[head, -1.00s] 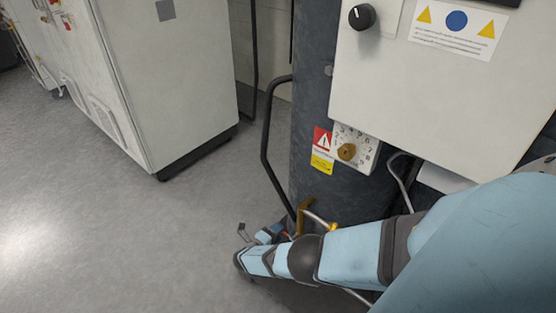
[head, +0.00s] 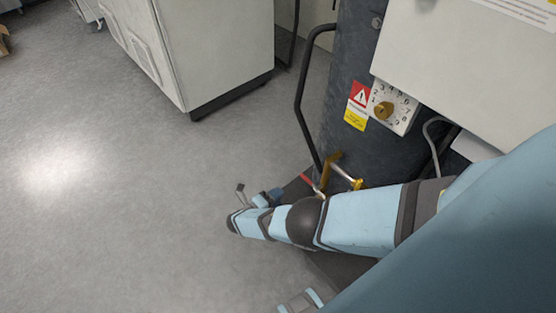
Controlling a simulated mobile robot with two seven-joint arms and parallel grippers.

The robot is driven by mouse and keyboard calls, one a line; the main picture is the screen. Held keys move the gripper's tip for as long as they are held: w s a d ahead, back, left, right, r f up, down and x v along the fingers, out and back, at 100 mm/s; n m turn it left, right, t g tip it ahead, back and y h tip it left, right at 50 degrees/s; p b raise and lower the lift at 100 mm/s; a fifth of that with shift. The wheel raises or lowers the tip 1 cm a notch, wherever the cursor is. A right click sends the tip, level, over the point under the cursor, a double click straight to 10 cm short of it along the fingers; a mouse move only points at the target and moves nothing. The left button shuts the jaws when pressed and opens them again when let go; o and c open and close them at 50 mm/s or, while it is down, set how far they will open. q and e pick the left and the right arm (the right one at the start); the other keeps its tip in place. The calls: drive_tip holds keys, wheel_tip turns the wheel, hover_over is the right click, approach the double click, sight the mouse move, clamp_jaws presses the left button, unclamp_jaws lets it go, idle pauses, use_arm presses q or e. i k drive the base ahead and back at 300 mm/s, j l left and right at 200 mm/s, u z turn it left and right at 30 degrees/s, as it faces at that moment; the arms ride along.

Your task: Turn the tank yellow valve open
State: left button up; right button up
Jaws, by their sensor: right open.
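The tank's yellow valve handle (head: 331,170) is a bent yellow bar low at the front of the dark tank (head: 352,150). It sits beside a thin silvery pipe, and a second yellow piece (head: 357,184) shows just to its right. My right arm comes in from the right and passes below and in front of the valve, hiding what lies under it. My right gripper (head: 257,193) is open and empty, to the left of the valve and apart from it. Its fingers are small and partly hidden by the wrist.
A numbered dial with a brass knob (head: 384,110) and a warning label (head: 358,106) are above the valve. A black bent rail (head: 299,100) runs down the tank's left side. A white cabinet (head: 200,50) stands behind. Grey floor (head: 110,200) at left is clear.

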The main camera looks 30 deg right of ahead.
sight(358, 185)
drive_tip(key=j, duration=0.75)
drive_tip(key=k+j, duration=0.15)
drive_tip(key=j, duration=0.6)
